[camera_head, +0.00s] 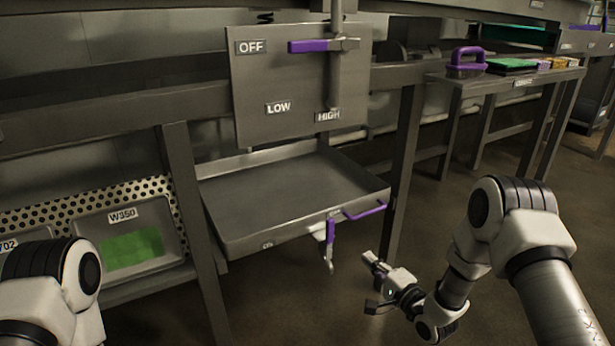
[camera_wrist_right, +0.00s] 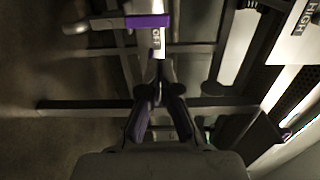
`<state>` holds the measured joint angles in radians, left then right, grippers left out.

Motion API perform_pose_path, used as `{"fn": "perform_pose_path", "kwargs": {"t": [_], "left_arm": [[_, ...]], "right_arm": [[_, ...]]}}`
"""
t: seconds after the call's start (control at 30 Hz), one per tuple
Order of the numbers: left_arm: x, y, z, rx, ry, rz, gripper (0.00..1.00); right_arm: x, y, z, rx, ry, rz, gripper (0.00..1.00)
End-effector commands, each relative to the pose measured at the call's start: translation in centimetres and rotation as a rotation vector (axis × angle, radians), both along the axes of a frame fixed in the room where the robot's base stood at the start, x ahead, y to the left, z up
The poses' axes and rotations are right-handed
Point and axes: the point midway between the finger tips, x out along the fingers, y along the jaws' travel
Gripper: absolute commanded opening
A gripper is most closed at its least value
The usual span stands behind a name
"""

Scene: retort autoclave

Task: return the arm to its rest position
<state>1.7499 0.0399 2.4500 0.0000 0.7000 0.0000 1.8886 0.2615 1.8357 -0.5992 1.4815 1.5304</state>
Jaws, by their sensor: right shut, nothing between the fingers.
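My right arm (camera_head: 540,250) comes in from the lower right. Its gripper (camera_head: 372,278) is low, beside the tray's right front corner and apart from it in the head view. In the right wrist view the gripper's dark fingers (camera_wrist_right: 158,75) are together, with nothing held between them. A purple handle (camera_wrist_right: 148,21) and a small white label show just beyond the fingertips there. I cannot tell whether they touch it. Part of my left arm (camera_head: 50,285) shows at the lower left, but its gripper is out of view.
A steel tray (camera_head: 290,190) with a purple handle (camera_head: 365,211) and a purple drain lever (camera_head: 330,238) juts out ahead. Above it, a panel (camera_head: 290,80) carries a purple-gripped lever (camera_head: 322,45). A table leg (camera_head: 403,160) stands right of the tray. Open floor (camera_head: 440,200) lies further right.

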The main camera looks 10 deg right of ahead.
Motion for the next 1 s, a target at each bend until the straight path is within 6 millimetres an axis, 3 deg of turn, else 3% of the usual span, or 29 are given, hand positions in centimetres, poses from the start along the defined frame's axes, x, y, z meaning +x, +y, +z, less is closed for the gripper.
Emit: {"fn": "perform_pose_path", "kwargs": {"t": [0.07, 0.17, 0.27, 0.33, 0.4, 0.5, 0.63, 0.73, 0.8, 0.9, 1.0], "left_arm": [[0.0, 0.0, 0.0, 0.0, 0.0, 0.0, 0.4], [0.0, 0.0, 0.0, 0.0, 0.0, 0.0, 0.4], [0.0, 0.0, 0.0, 0.0, 0.0, 0.0, 0.4], [0.0, 0.0, 0.0, 0.0, 0.0, 0.0, 0.4], [0.0, 0.0, 0.0, 0.0, 0.0, 0.0, 0.4], [0.0, 0.0, 0.0, 0.0, 0.0, 0.0, 0.4], [0.0, 0.0, 0.0, 0.0, 0.0, 0.0, 0.4], [0.0, 0.0, 0.0, 0.0, 0.0, 0.0, 0.4], [0.0, 0.0, 0.0, 0.0, 0.0, 0.0, 0.4], [0.0, 0.0, 4.4, 0.0, 0.001, 0.0, 0.4], [0.1, 0.0, 7.5, 0.0, -0.001, 0.0, 0.4]], "right_arm": [[-1.1, 1.6, -2.0, -0.005, 0.044, 0.029, 0.0], [-5.1, 3.6, -6.6, -0.028, 0.205, 0.028, 0.0], [-11.4, 4.6, -12.7, -0.227, 0.432, 0.03, 0.0], [-16.8, 4.5, -16.2, -0.422, 0.587, 0.072, 0.0], [-21.9, 4.0, -18.5, -0.614, 0.718, 0.152, 0.0], [-28.7, 3.0, -20.1, -0.848, 0.868, 0.306, 0.0], [-35.9, 1.6, -20.3, -1.089, 1.0, 0.561, 0.0], [-39.4, 0.9, -20.1, -1.22, 1.031, 0.766, 0.0], [-40.2, 0.8, -20.2, -1.302, 0.987, 0.908, 0.0], [-40.1, 0.8, -15.7, -1.321, 0.964, 0.93, 0.0], [-40.0, 0.8, -12.6, -1.32, 0.963, 0.928, 0.0]]}}
